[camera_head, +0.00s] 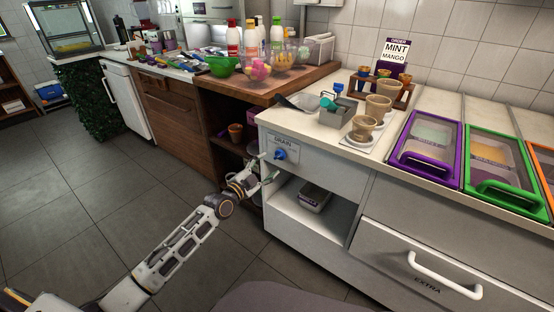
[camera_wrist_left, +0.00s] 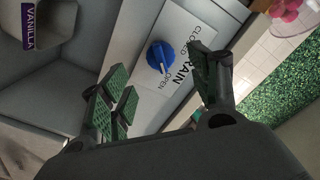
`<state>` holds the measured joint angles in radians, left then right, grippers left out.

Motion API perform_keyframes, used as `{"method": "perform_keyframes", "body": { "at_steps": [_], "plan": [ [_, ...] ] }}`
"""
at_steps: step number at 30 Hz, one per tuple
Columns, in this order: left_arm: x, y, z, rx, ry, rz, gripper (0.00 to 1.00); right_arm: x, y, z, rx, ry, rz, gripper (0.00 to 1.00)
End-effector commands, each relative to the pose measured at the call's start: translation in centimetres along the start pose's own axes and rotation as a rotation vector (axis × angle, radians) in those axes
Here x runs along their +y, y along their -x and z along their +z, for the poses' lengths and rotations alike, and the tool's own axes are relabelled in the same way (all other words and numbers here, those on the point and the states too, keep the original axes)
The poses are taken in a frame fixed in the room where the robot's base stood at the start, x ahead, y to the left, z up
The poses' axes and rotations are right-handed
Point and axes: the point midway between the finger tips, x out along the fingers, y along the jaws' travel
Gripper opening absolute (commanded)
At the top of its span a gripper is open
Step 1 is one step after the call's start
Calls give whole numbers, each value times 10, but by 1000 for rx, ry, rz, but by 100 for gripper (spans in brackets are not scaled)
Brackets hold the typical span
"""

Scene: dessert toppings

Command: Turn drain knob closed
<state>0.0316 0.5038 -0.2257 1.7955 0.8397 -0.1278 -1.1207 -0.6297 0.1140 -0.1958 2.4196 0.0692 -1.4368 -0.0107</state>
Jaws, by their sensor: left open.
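The blue drain knob (camera_head: 280,155) sits on the white counter's front panel, below the word DRAIN. In the left wrist view the knob (camera_wrist_left: 160,57) lies beyond and between the spread fingers. Its pale mark points toward the word OPEN on the label (camera_wrist_left: 185,55); CLOSED is printed at the label's other end. My left gripper (camera_head: 266,169) is open and empty in front of the panel, just left of and below the knob in the head view. It also shows in the left wrist view (camera_wrist_left: 158,83), apart from the knob. My right gripper is not in view.
An open shelf (camera_head: 300,222) with a small container (camera_head: 314,197) lies below the knob. A wooden cabinet (camera_head: 228,108) stands to the left. The EXTRA drawer (camera_head: 430,262) is at lower right. Cups and framed bins stand on the counter above. The floor at left is clear.

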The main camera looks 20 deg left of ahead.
Motion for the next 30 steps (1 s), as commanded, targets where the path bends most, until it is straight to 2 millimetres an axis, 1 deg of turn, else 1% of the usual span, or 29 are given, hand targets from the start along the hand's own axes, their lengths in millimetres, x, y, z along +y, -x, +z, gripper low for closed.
{"method": "perform_keyframes", "body": {
  "at_steps": [7,17,21,30],
  "plan": [
    [0,-20,-1,3,0,-1,62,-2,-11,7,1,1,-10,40],
    [0,-46,-1,3,0,-1,62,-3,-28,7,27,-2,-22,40],
    [0,-57,0,2,0,-1,62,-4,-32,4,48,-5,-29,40],
    [0,-71,-1,2,0,0,62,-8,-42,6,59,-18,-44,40]
  ]
}}
